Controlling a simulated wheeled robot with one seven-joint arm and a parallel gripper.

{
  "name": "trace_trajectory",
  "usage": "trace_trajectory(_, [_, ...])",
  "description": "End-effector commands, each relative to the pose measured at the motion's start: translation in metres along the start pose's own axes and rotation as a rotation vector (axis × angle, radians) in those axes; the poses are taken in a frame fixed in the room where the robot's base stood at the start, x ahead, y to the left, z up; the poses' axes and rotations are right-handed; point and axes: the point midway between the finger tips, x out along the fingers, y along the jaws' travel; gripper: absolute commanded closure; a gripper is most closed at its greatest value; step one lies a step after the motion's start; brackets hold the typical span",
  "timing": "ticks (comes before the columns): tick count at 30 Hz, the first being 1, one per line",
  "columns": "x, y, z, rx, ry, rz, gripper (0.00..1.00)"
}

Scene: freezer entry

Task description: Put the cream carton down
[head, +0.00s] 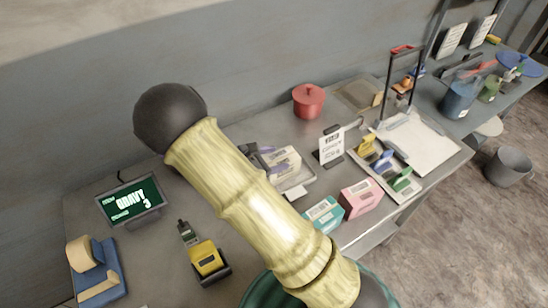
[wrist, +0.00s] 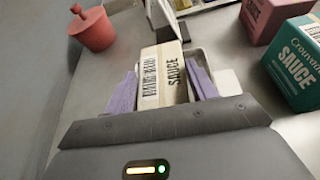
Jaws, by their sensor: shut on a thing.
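The cream carton (wrist: 165,78), with dark "SAUCE" lettering, sits between the two purple fingers of my gripper (wrist: 163,86) in the wrist view. The fingers are shut on its sides. In the head view the carton (head: 286,160) shows just right of my arm, with my gripper (head: 264,157) partly hidden behind the arm. A shallow light-grey tray (head: 303,178) lies under and beside the carton, and its rim also shows in the wrist view (wrist: 227,82). I cannot tell whether the carton touches the tray.
A teal box (head: 324,214) and a pink box (head: 361,198) stand close by at the counter's front edge. A sign (head: 331,146) and a red pot (head: 308,100) stand behind. A yellow device (head: 206,258) and a screen (head: 132,201) are at left.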

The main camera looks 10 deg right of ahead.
Motion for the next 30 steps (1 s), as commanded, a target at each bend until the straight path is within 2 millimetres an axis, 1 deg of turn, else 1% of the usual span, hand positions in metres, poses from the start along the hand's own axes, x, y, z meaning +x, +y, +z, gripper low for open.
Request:
trace_trajectory(7, [0.002,0.000,-0.002,0.001,-0.003,0.000,1.00])
trace_trajectory(8, [0.001,0.000,-0.002,0.000,0.000,0.000,0.38])
trace_trajectory(10, [0.001,0.000,-0.002,0.000,0.000,0.000,0.24])
trace_trajectory(11, [0.001,0.000,-0.002,0.000,0.000,0.000,0.22])
trace_trajectory(22, [-0.002,0.000,0.001,0.000,0.000,0.001,0.22])
trace_trajectory(26, [-0.015,0.001,0.000,0.003,0.001,0.003,0.22])
trace_trajectory(30, [-0.040,0.001,-0.001,0.002,0.002,0.005,0.22])
